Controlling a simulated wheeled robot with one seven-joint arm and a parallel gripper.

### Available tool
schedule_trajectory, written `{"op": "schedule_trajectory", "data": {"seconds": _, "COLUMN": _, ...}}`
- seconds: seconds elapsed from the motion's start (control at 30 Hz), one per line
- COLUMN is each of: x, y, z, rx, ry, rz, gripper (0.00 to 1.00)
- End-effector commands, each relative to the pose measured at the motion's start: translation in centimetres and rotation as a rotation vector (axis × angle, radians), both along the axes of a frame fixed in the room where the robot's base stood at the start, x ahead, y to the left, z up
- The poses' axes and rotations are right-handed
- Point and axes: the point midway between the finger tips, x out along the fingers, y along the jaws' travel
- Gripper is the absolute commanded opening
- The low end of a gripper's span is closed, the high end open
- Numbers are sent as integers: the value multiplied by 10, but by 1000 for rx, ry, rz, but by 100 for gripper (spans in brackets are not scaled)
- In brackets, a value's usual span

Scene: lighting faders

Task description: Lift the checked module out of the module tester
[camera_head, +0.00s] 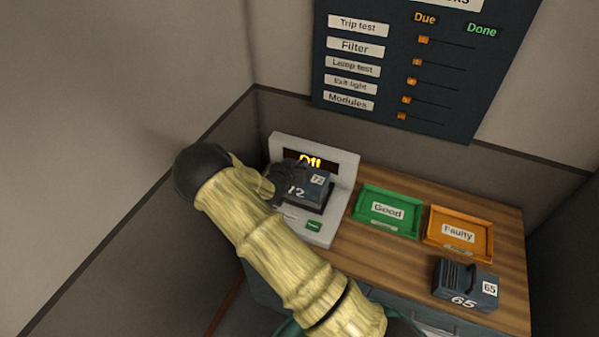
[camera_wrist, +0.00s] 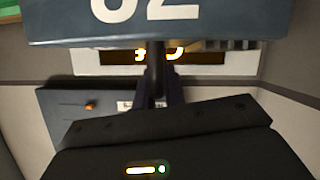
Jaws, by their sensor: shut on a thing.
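A dark blue-grey module (camera_head: 312,187) is at the tester, with a white label and a large number ending in 2. My gripper (camera_head: 285,181) is shut on the module's far left part, and my arm hides some of it. In the wrist view the module (camera_wrist: 240,27) fills the top, with my gripper (camera_wrist: 158,72) against it. I cannot tell whether the module is seated or slightly raised.
A green "Good" tray (camera_head: 363,207) and an orange "Faulty" tray (camera_head: 433,226) stand right of the tester, both empty. Another module marked 65 (camera_head: 465,284) sits at the bench's front right. A wall board (camera_head: 400,60) with sliders hangs behind. Walls close in at left.

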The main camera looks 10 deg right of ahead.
Motion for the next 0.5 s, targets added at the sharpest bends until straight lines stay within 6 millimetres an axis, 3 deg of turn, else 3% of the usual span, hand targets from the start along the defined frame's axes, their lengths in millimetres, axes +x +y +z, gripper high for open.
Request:
{"op": "schedule_trajectory", "data": {"seconds": 0.2, "x": 1, "y": 0, "z": 37, "rx": 1, "ry": -9, "rz": 0, "gripper": 0}}
{"op": "schedule_trajectory", "data": {"seconds": 0.5, "x": 1, "y": 0, "z": 72, "rx": 0, "ry": -6, "rz": -1, "gripper": 0}}
